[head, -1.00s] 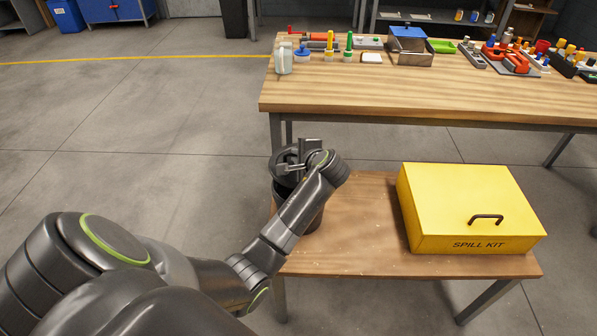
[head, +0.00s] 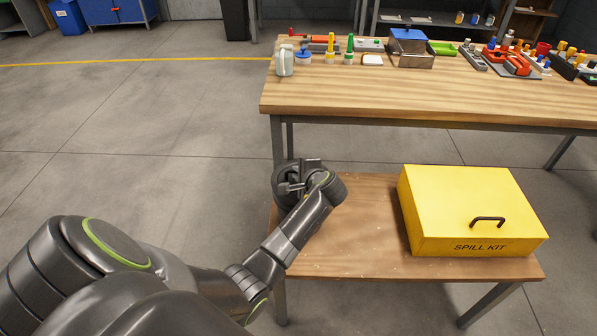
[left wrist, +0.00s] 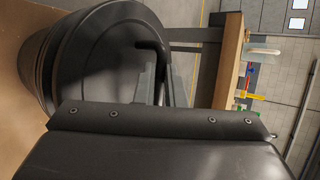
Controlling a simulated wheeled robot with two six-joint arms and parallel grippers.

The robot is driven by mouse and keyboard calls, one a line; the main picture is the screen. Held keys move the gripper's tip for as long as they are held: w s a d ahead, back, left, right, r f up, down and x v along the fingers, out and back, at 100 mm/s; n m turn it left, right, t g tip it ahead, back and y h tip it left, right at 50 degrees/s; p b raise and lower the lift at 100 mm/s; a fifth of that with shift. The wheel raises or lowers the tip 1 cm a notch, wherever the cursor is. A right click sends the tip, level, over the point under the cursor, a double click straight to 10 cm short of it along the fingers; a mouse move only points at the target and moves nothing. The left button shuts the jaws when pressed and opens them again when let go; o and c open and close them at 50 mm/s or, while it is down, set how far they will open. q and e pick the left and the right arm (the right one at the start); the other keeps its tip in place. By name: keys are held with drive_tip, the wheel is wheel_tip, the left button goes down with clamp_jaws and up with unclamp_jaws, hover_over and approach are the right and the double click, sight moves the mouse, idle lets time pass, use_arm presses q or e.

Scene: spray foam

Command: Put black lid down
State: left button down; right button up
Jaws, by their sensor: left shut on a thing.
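The black lid (left wrist: 105,50) is a round, ridged dark disc with a bent bar handle (left wrist: 152,50), seen close up in the left wrist view. My left gripper (left wrist: 160,82) is shut on the handle. In the head view my left gripper (head: 300,180) is at the left end of the low wooden table, over a dark round shape (head: 282,188) mostly hidden by my arm. A dark ridged container wall (left wrist: 38,70) shows beside the lid in the wrist view. I cannot tell whether the lid rests on it. My right gripper is not in view.
A yellow spill kit box (head: 465,205) stands on the right of the low table (head: 375,235). The table between is bare. A higher workbench (head: 400,95) behind holds bottles, tools and coloured parts. Open floor lies to the left.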

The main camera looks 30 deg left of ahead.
use_arm(q)
drive_tip(key=shift+f, duration=0.15)
drive_tip(key=c, duration=1.5)
unclamp_jaws()
drive_tip(key=shift+r, duration=0.45)
drive_tip(key=v, duration=1.2)
drive_tip(key=shift+r, duration=0.15)
